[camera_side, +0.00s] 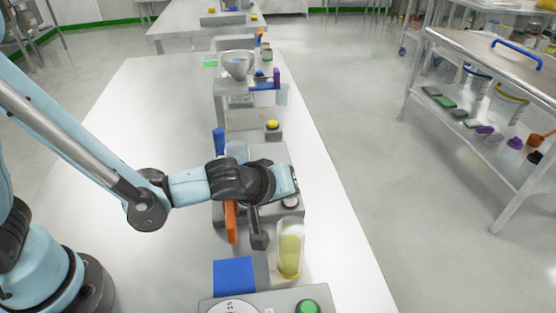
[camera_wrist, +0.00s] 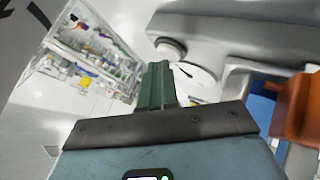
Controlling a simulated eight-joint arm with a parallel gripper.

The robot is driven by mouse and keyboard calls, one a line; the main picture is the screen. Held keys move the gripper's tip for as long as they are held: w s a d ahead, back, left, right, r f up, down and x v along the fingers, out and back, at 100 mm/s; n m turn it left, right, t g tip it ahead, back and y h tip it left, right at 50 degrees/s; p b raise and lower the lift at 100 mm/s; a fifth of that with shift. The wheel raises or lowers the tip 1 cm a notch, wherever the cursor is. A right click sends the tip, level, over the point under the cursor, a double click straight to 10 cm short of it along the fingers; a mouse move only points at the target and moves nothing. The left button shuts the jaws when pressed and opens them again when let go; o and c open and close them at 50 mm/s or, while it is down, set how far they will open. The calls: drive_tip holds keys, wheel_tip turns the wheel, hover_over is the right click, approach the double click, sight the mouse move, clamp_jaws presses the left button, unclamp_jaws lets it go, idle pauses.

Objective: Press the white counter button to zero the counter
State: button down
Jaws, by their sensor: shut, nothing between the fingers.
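The white counter button (camera_side: 290,203) sits on a grey box at the right side of the bench row, just below my wrist in the side view. In the wrist view a pale round button (camera_wrist: 170,48) stands out from a grey housing, above and slightly right of my fingertips. My gripper (camera_wrist: 158,70) is shut and empty, its green fingers together. No contact with the button shows, and the exact gap is hard to judge. In the side view my wrist covers part of the box, and the fingers are hard to make out.
An orange piece (camera_side: 231,222) stands close to the left; it also shows in the wrist view (camera_wrist: 298,108). A clear cylinder with yellow contents (camera_side: 290,250), a blue mat (camera_side: 235,276) and a green button (camera_side: 307,307) are nearer. A yellow button (camera_side: 272,125) is behind. The bench's left is clear.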

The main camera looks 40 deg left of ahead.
sight(287, 201)
idle(0.5)
drive_tip(key=shift+r, duration=0.85)
drive_tip(key=shift+r, duration=2.5)
